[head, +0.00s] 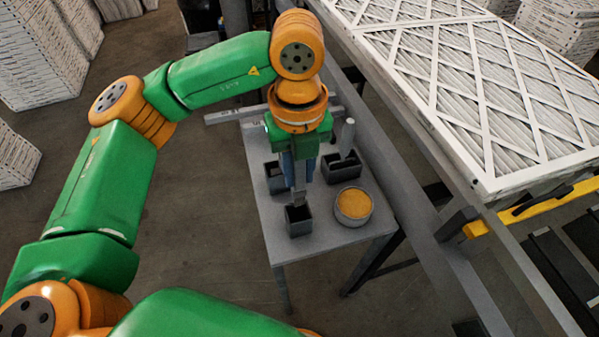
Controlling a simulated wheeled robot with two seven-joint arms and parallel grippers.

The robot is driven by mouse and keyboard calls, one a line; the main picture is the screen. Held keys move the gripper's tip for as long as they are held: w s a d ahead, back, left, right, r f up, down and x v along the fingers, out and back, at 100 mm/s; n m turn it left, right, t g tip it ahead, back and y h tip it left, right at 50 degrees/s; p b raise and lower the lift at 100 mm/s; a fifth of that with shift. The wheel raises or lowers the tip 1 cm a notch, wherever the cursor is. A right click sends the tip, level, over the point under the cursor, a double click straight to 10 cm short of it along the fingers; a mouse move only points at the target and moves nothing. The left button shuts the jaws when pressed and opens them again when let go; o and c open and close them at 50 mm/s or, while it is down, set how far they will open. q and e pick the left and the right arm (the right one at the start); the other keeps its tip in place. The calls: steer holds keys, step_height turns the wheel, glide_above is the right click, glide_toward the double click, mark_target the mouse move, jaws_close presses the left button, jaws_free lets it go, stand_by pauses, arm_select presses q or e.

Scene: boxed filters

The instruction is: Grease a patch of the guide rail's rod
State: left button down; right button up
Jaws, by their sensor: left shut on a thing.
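My left gripper (298,172) points down over the small grey table. Its blue fingers are shut on a slim grey tool (299,190), upright between them. The tool's lower end reaches the mouth of a dark square holder (299,223) near the table's front; whether it is inside or just behind the holder I cannot tell. A round grey tin (354,221) of yellow-orange grease (354,202) stands right of that holder. A pale bar (228,115) runs along the table's back edge, partly hidden by my arm; I cannot tell whether it is the guide rail. My right gripper is out of view.
On the table (330,241), a dark box (275,178) stands left and another box (342,170) right, with a grey cylinder (348,135) standing at it. A conveyor frame (405,185) carrying white boxed filters (470,80) runs close along the right. Filter stacks (40,60) stand left.

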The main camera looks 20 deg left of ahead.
arm_select(q)
steer(key=w+d+t+h+p, duration=0.25)
steer(key=w+d, duration=0.25)
steer(key=d, duration=0.3)
steer(key=shift+h, duration=0.45)
steer(key=f+b, duration=0.2)
steer(key=f, duration=0.1)
steer(key=f+b, duration=0.2)
steer(key=shift+w+d+f, duration=0.1)
steer(key=shift+w+d, duration=0.05)
steer(key=shift+w, duration=0.1)
steer(key=shift+f+b, duration=0.55)
steer(key=shift+b, duration=0.2)
stand_by(0.9)
steer(key=shift+r, duration=0.1)
step_height(320, 180, up, 7)
steer(key=p, duration=0.4)
steer(key=shift+p, duration=0.4)
